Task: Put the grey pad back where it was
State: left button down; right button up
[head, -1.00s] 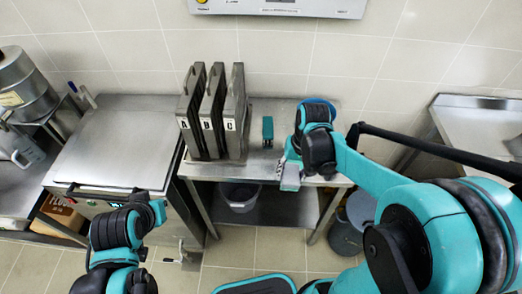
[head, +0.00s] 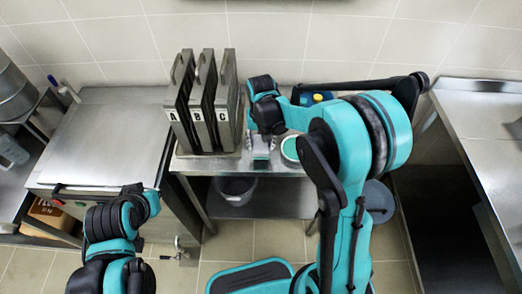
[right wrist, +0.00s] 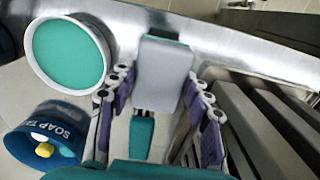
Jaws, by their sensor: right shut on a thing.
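The grey pad (right wrist: 166,72) is between the fingers of my right gripper (right wrist: 160,100) in the right wrist view. That gripper is shut on it. In the head view my right gripper (head: 262,146) holds the pad low over the front edge of the steel table (head: 270,168), between the slotted stand and a white round tub (head: 290,148). I cannot tell whether the pad touches the table. My left arm shows at the lower left in the head view, but its gripper is not visible.
Upright panels marked A, B and C (head: 228,105) stand close left of the right gripper. The tub with teal contents (right wrist: 68,52), a blue soap container (right wrist: 45,140) and a teal-handled thing (right wrist: 142,138) are near it. A bucket (head: 236,190) sits below.

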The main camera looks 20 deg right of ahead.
aim_at(261, 149)
notch_tip(261, 149, down, 4)
jog(key=shift+r+b, duration=0.1)
jog(key=shift+b, duration=0.6)
jog(key=shift+c, duration=0.3)
jog(key=o, duration=1.1)
